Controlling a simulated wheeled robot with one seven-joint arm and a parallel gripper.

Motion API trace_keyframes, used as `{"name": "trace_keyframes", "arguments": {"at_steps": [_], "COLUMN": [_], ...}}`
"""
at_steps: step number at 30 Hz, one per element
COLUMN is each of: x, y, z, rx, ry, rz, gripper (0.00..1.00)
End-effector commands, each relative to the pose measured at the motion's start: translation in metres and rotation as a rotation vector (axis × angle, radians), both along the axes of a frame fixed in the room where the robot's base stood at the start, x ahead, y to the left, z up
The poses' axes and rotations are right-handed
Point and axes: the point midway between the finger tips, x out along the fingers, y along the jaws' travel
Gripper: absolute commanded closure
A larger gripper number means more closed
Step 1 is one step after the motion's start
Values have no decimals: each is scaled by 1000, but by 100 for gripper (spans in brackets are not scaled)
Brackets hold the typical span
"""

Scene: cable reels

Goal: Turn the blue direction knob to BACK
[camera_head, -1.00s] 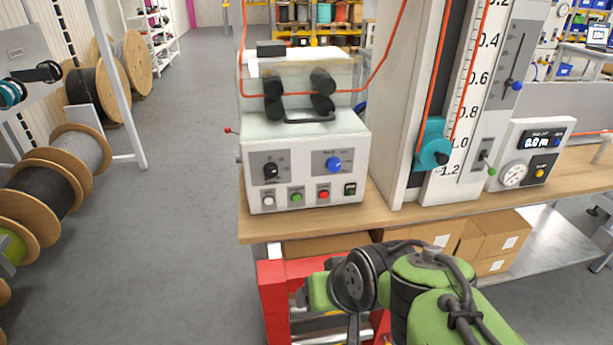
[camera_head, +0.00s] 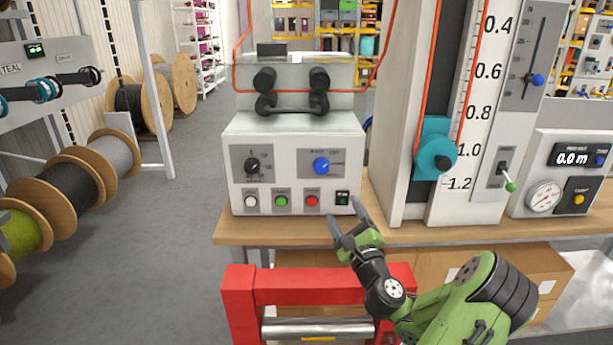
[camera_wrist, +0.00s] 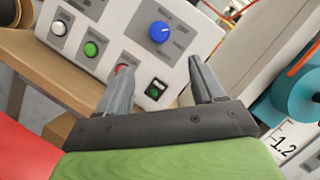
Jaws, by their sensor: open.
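The blue direction knob (camera_head: 321,166) is on a grey plate at the right of the white machine's front panel. Its plate carries small labels; I read BACK at the upper left and OFF at the upper right, and its pointer direction is hard to tell. The knob also shows in the wrist view (camera_wrist: 159,32), ahead of the fingers. My gripper (camera_head: 345,217) is open and empty, below and to the right of the knob, apart from it. Its two fingers (camera_wrist: 160,85) point towards the panel in the wrist view.
A black knob (camera_head: 252,166) sits left of the blue one. White, green and red (camera_head: 312,200) buttons and a dark switch (camera_head: 342,198) lie below it. A measuring column with a teal slider (camera_head: 435,148) stands right. A red frame (camera_head: 300,287) is below the wooden bench (camera_head: 235,229).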

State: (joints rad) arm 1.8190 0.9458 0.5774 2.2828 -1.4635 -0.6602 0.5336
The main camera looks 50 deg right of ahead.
Motion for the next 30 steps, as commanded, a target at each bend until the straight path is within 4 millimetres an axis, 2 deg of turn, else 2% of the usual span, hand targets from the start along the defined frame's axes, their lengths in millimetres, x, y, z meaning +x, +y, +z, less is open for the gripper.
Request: {"name": "trace_keyframes", "arguments": {"at_steps": [6,15,18,22,30], "x": [40,99,113,123,124], "y": [-20,-58,-67,-74,-75], "z": [20,38,42,43,43], "rx": [-13,-14,-11,-9,-7], "ry": [5,4,4,4,5], "rz": [10,8,8,6,7], "gripper": [32,32,32,32,34]}}
